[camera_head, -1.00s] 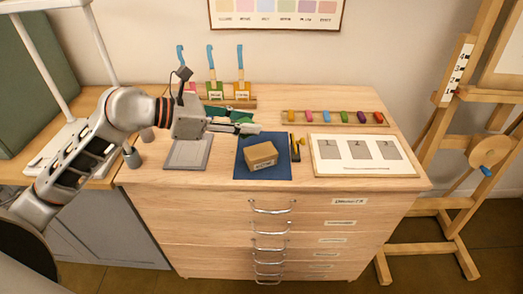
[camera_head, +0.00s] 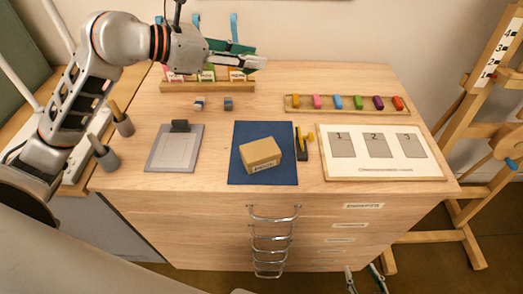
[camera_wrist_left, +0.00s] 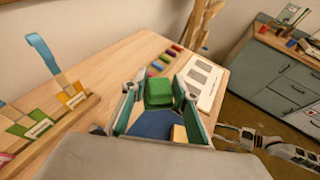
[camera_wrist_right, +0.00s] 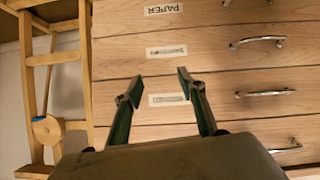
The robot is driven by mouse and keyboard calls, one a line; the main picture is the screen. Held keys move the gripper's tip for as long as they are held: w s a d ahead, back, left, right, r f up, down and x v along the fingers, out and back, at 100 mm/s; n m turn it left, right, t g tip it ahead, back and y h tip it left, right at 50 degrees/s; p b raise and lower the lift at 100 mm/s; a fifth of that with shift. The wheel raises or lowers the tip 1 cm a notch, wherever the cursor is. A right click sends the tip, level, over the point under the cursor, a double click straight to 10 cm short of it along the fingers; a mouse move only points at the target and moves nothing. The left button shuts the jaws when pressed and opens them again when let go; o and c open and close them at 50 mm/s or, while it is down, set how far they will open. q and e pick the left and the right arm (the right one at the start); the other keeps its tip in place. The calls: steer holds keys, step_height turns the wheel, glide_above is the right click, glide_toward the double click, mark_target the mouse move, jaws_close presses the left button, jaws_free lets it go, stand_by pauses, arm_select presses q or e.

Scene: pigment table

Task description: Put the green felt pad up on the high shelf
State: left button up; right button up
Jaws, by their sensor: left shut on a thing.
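The green felt pad (camera_wrist_left: 158,92) shows in the left wrist view as a bright green block between the fingers of my left gripper (camera_wrist_left: 158,100). The gripper is shut on it. In the head view, my left gripper (camera_head: 256,62) is held up above the back of the table, and the pad is hard to tell from the green fingers. My right gripper (camera_wrist_right: 152,82) is open and empty in front of the drawers; its tips show at the bottom of the head view (camera_head: 366,278). White posts (camera_head: 62,30) of a stand rise at the left; its top is out of view.
A cardboard box (camera_head: 260,154) sits on a blue mat (camera_head: 250,180). A grey slab (camera_head: 172,155), a colour-block rack (camera_head: 300,111), a numbered board (camera_head: 375,172) and a back rack (camera_head: 190,87) stand on the table (camera_head: 265,108). Grey pots (camera_head: 106,157) stand at the left.

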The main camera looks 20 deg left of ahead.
arm_select(q)
steer(key=shift+w+f+b, duration=0.1)
steer(key=shift+f+b, duration=0.4)
steer(key=b, duration=0.2)
glide_above(251, 133)
step_height(251, 133, down, 15)
steer(key=shift+w+f, duration=0.1)
steer(key=shift+f, duration=0.1)
step_height(251, 133, down, 4)
steer(key=shift+a, duration=0.1)
arm_select(e)
steer(key=f, duration=0.3)
steer(key=shift+w+d+f, duration=0.1)
steer(key=shift+d+f, duration=0.1)
steer(key=shift+f, duration=0.05)
arm_select(q)
steer(key=shift+f, duration=0.1)
steer(key=o, duration=0.9)
